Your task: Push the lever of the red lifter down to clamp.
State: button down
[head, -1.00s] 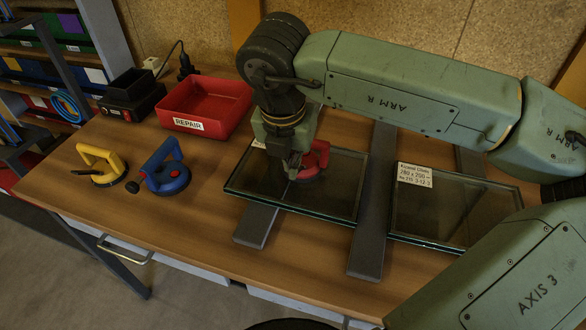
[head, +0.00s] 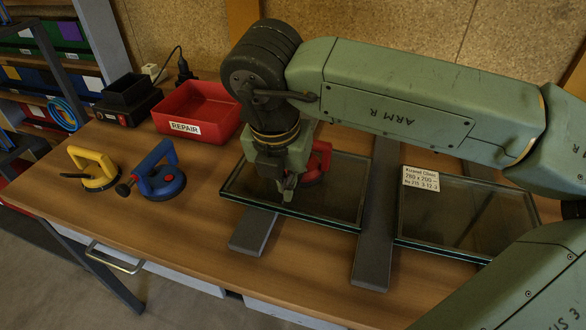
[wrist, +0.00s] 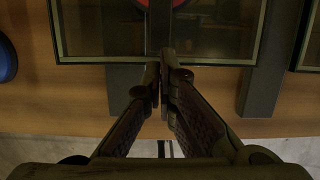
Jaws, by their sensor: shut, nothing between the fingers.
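The red lifter (head: 318,163) stands on the left glass pane (head: 335,208), mostly behind my gripper in the head view. Only its red handle and part of its base show, and its lever cannot be made out. In the wrist view a sliver of the red lifter (wrist: 118,5) shows at the top edge. My gripper (head: 287,196) is shut and empty, pointing down over the front part of the pane, on the near left side of the lifter. In the wrist view its fingertips (wrist: 162,80) meet near the pane's front edge. Contact with the lifter cannot be told.
A second glass pane (head: 455,218) with a white label lies to the right, on dark bars. A blue lifter (head: 160,180) and a yellow lifter (head: 93,170) stand on the wooden bench to the left. A red REPAIR bin (head: 203,107) is behind them. The bench's front left is clear.

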jog(key=v, duration=0.7)
jog(key=shift+r, duration=0.25)
jog(key=shift+s, duration=0.1)
